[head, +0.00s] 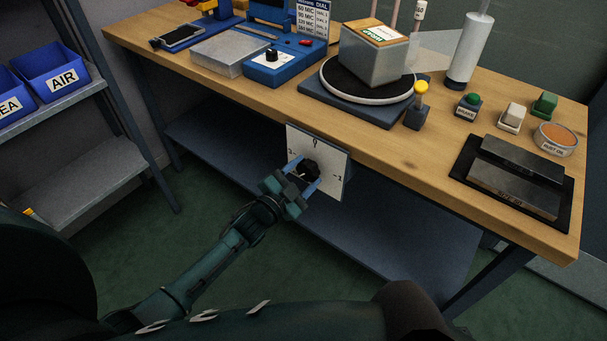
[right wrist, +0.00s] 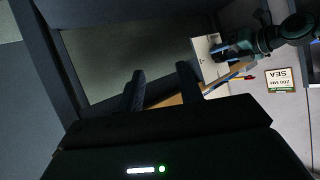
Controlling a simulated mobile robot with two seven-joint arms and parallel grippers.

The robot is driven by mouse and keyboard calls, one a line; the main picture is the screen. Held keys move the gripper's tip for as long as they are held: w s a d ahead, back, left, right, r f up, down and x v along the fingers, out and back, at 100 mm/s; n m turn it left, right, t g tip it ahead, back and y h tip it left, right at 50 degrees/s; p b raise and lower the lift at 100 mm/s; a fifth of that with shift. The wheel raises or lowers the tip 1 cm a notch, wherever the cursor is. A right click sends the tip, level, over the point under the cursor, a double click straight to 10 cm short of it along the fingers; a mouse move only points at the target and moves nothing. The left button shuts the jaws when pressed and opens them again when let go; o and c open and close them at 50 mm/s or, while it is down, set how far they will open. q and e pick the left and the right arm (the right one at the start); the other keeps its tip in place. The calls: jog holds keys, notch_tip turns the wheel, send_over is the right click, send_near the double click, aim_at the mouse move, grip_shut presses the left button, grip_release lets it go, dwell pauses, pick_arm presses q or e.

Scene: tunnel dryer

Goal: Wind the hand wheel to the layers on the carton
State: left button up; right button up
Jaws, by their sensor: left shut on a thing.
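The hand wheel (head: 311,170) is a small black knob at the middle of a white dial plate (head: 338,182) on the front of the bench. The plate has 0 at the top, 1 at the right and 3 at the left. My left gripper (head: 303,178) is shut on the hand wheel and partly covers it and the lower dial. The carton (head: 372,62) is a greyish block with a printed label on top, standing on a round turntable (head: 340,93). My right gripper (right wrist: 160,88) is open and empty in the right wrist view, apart from the dial plate (right wrist: 208,58).
A translucent film spans from near the carton to a white roll (head: 470,48). A yellow-topped post (head: 421,88), a green button box (head: 468,106) and a dark block (head: 515,190) stand on the bench (head: 400,150). A shelf with blue bins (head: 50,68) is at the left.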

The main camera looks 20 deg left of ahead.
pick_arm(q)
jog(key=m+b, duration=0.1)
jog(key=m, duration=0.3)
jog(key=shift+f+m, duration=0.1)
jog(key=shift+m, duration=0.2)
jog(key=shift+m+b, duration=0.8)
jog(key=shift+m, duration=1.9)
jog(key=o, duration=1)
jog(key=shift+s, duration=0.1)
jog(key=v, duration=1.3)
